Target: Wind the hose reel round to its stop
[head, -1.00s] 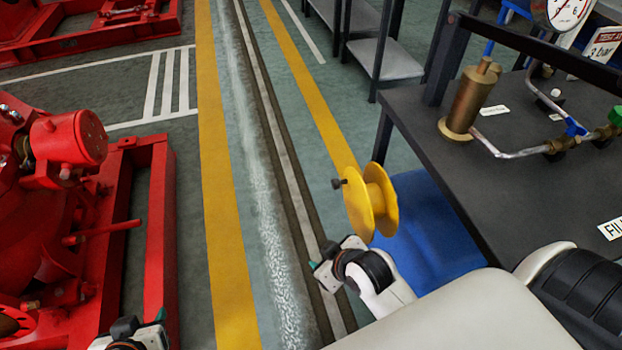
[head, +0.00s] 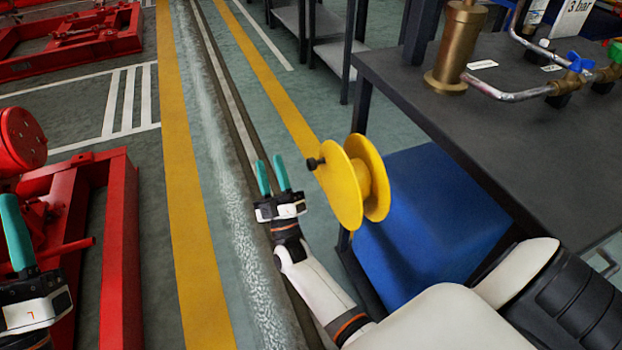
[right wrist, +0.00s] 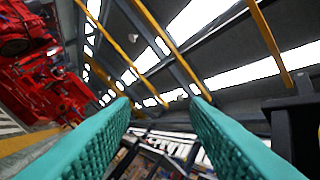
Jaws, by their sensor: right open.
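The yellow hose reel (head: 345,185) is mounted at the near end of the dark bench, above a blue box. A small dark crank knob (head: 315,163) sticks out from its left face. My right gripper (head: 273,177) is left of the reel, apart from it, with its teal fingers pointing up and spread with nothing between them. My left gripper (head: 15,235) is at the lower left edge, partly cut off; only one teal finger shows clearly.
The dark bench (head: 470,130) carries a brass cylinder (head: 458,50) and piping with valves. The blue box (head: 430,215) stands below the reel. A red pump frame (head: 120,240) is at the left.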

